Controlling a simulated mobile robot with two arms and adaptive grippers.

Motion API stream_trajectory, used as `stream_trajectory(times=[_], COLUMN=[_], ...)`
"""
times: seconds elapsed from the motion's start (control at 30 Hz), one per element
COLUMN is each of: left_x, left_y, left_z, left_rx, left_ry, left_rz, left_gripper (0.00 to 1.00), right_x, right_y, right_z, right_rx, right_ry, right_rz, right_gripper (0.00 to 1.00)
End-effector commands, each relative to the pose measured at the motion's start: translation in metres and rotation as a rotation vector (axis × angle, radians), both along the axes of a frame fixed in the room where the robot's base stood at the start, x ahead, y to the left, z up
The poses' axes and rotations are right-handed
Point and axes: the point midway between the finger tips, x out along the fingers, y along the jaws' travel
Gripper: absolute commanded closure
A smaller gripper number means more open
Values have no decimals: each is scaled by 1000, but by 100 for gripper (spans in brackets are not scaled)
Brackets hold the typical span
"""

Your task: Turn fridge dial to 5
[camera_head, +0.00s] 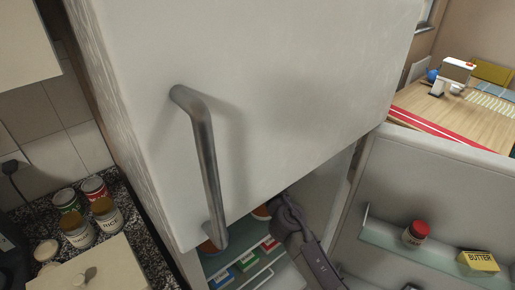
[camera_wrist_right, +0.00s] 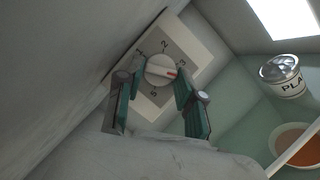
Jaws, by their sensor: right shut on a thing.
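The fridge dial (camera_wrist_right: 158,68) is a round white knob on a grey and white plate inside the fridge, seen in the right wrist view. Its red mark points right and slightly down, just below the 3. The numbers 1, 2, 3 and 5 show around it; the place of the 4 is covered by a finger. My right gripper (camera_wrist_right: 154,78) is shut on the dial, one green-padded finger on each side. In the head view my right arm reaches into the open lower fridge compartment, and the dial is hidden there. My left gripper is not in view.
The closed upper door (camera_head: 290,80) with its metal handle (camera_head: 205,165) hangs above my right arm. The open lower door (camera_head: 430,190) stands at the right, with a jar (camera_head: 415,235) and butter (camera_head: 478,261). A lidded container (camera_wrist_right: 284,76) and a bowl (camera_wrist_right: 296,145) sit near the dial.

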Motion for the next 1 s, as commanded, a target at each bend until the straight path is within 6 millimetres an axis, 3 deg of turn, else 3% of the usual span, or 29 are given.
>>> stream_trajectory(times=[0.6, 0.63, 0.77, 1.0], left_x=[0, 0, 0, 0], left_y=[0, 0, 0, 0], left_z=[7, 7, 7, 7], left_rx=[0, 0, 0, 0], left_ry=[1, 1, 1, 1], left_rz=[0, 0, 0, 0], left_gripper=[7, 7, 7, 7], right_x=[0, 0, 0, 0], right_y=[0, 0, 0, 0], right_z=[0, 0, 0, 0], right_rx=[45, 45, 44, 43], right_ry=[32, 32, 32, 31], right_rz=[0, 0, 0, 0], right_gripper=[97, 61, 39, 38])
